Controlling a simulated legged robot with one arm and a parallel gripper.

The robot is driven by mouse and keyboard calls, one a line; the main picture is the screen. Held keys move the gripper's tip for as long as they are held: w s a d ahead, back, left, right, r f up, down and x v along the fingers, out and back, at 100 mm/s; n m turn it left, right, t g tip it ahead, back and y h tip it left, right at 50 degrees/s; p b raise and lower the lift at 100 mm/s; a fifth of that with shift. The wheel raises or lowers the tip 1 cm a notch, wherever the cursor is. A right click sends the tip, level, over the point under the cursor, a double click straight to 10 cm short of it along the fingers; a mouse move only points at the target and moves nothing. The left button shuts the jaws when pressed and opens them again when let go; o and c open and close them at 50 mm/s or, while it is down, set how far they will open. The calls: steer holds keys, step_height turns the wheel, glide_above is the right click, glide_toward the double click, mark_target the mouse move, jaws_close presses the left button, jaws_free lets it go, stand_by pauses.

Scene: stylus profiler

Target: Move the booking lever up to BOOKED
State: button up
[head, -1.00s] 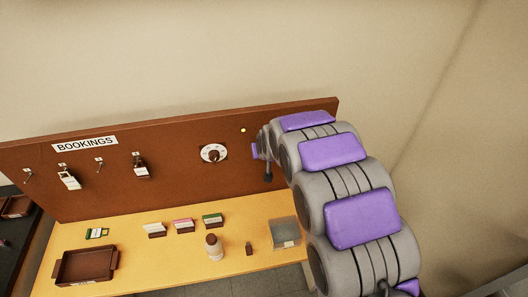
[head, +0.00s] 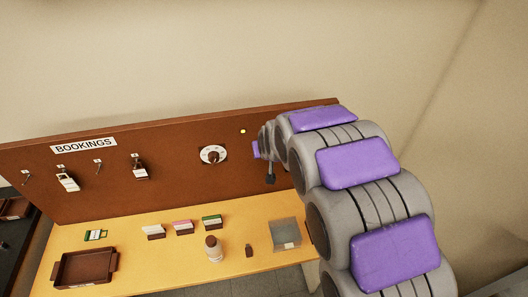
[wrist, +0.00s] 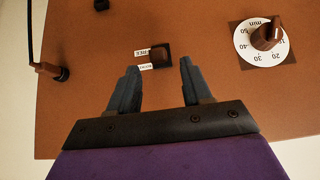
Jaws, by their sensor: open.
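The booking lever (wrist: 160,54) shows in the wrist view as a dark block on the brown board, with two small white labels beside it that appear upside down. One seems to read FREE, and the other (wrist: 145,66), nearer my gripper, seems to read BOOKED. I cannot tell which label the lever is set to. My gripper (wrist: 160,66) is open, its two dark fingers on either side of the lever. I cannot tell if they touch it. In the head view my arm hides the lever.
A white timer dial (head: 213,155) is on the board (head: 190,180), left of my arm. A small yellow lamp (head: 243,131) is above it. Padlocks hang at left.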

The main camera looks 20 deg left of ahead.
steer(key=v, duration=1.1)
steer(key=shift+a, duration=0.1)
